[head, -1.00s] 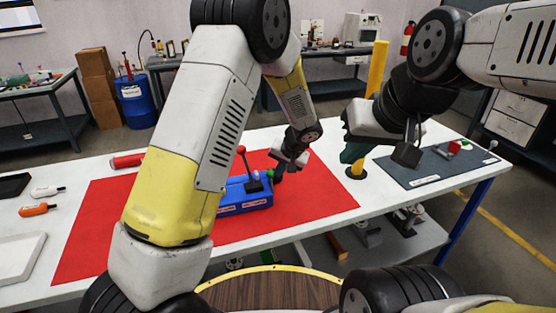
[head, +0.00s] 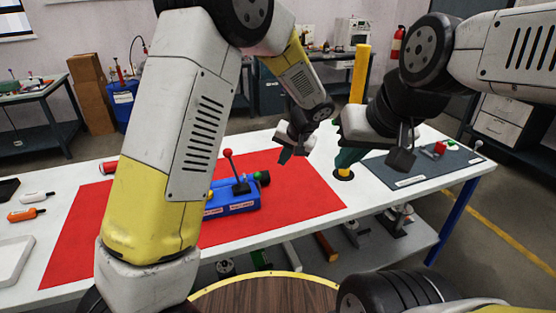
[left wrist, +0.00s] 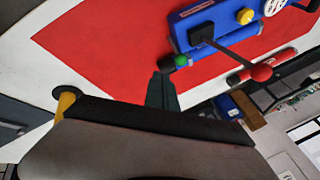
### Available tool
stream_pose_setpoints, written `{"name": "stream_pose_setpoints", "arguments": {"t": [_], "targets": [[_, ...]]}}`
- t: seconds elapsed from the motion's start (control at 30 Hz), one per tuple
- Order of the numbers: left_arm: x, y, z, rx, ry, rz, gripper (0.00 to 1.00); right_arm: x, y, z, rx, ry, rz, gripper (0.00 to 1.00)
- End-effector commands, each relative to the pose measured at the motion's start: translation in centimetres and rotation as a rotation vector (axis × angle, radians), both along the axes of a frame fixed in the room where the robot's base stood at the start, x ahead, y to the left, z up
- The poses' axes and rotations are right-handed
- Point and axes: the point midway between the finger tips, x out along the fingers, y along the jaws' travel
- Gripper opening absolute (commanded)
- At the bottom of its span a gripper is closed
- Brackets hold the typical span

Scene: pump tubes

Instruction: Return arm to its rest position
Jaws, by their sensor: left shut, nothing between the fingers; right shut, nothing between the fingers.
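The blue pump unit (head: 232,200) sits on the red mat (head: 300,205), with a red-balled lever (head: 228,154) and a dark green end knob (head: 264,178). My left gripper (head: 286,156) is shut and empty, above the mat, up and right of the knob and apart from it. In the left wrist view, its dark green fingers (left wrist: 162,92) are together; the blue unit (left wrist: 215,25) and green knob (left wrist: 181,61) lie beyond them. My right gripper (head: 346,158) is shut and empty near the yellow post's base. My left arm hides part of the mat and the unit's left end.
A yellow post (head: 359,75) rises from the table beside my right gripper. A grey mat (head: 425,168) with small parts lies at the right. A red cylinder (head: 108,167), orange bottle (head: 26,215) and white tray (head: 10,262) lie at the left. The mat's right part is clear.

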Motion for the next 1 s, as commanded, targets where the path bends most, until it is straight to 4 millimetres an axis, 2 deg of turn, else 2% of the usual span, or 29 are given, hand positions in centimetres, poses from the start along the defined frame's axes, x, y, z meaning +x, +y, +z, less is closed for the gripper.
{"name": "stream_pose_setpoints", "arguments": {"t": [0.1,0.27,0.37,0.47,0.7,0.9,1.0], "targets": [[-0.4,-0.5,1.6,-0.002,-0.002,-0.002,0.0,0.0,0.0,0.0,0.0,0.0,0.0,0.0],[-0.9,-0.2,2.8,-0.007,0.002,0.004,0.0,0.0,0.0,0.0,0.0,0.0,0.0,0.0],[-1.6,1.6,4.4,-0.04,0.012,0.025,0.0,0.0,0.0,0.0,0.0,0.0,0.0,0.0],[-3.3,4.7,6.9,-0.098,0.029,0.056,0.0,0.0,0.0,0.0,0.0,0.0,0.0,0.0],[-10.1,12.2,12.7,-0.274,0.045,0.115,0.0,0.0,0.0,0.0,0.0,0.0,0.0,0.0],[-16.8,16.4,15.8,-0.41,0.01,0.136,0.0,0.0,0.0,0.0,0.0,0.0,0.0,0.0],[-20.2,17.7,16.6,-0.468,-0.024,0.138,0.0,0.0,0.0,0.0,0.0,0.0,0.0,0.0]]}}
